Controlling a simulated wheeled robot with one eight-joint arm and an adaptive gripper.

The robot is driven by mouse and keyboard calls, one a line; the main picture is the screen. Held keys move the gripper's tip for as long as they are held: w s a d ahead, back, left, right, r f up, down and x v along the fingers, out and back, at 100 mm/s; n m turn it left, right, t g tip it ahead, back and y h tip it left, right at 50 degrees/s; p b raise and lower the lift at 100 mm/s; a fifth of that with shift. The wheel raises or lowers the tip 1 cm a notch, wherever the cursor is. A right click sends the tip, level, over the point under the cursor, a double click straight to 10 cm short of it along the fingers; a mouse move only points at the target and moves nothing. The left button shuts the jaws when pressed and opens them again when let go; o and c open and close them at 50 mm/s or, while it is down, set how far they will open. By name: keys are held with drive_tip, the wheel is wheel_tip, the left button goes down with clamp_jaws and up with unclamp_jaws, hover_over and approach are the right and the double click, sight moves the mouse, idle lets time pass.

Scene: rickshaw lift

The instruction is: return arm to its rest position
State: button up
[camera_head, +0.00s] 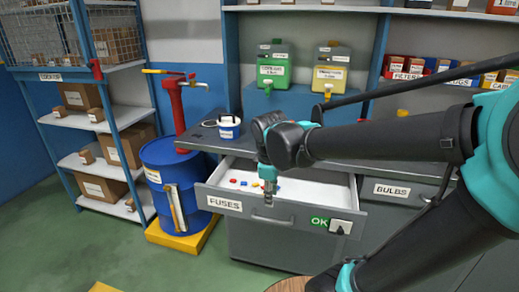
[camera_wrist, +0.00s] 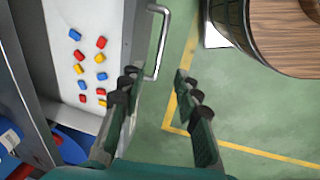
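My gripper (camera_head: 268,188) hangs pointing down at the front of the open FUSES drawer (camera_head: 224,202). In the wrist view my gripper (camera_wrist: 156,78) has its two fingers apart, with nothing between them. The drawer's handle (camera_wrist: 160,42) shows just past the fingertips, and I cannot tell whether they touch it. My arm (camera_head: 390,137) reaches in from the right, bent at the wrist above the drawer.
Several red, blue and yellow fuses (camera_wrist: 89,65) lie in the drawer. A white container (camera_head: 229,128) stands on the counter (camera_head: 205,138). A blue drum (camera_head: 172,178) with a red pump stands left. A round wooden top (camera_wrist: 285,38) is near; green floor (camera_wrist: 240,110) is open.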

sight(290, 208)
drive_tip(key=s+d+f+m+t, duration=0.2)
drive_tip(key=s+d+f+m, duration=0.3)
drive_tip(key=d+f+m, duration=0.6)
drive_tip(key=d+m, duration=0.1)
drive_tip(key=m, duration=0.2)
drive_tip(key=shift+d+f+y, duration=0.15)
drive_tip(key=shift+d+y, duration=0.05)
drive_tip(key=shift+y, duration=0.1)
drive_tip(key=shift+w, duration=0.1)
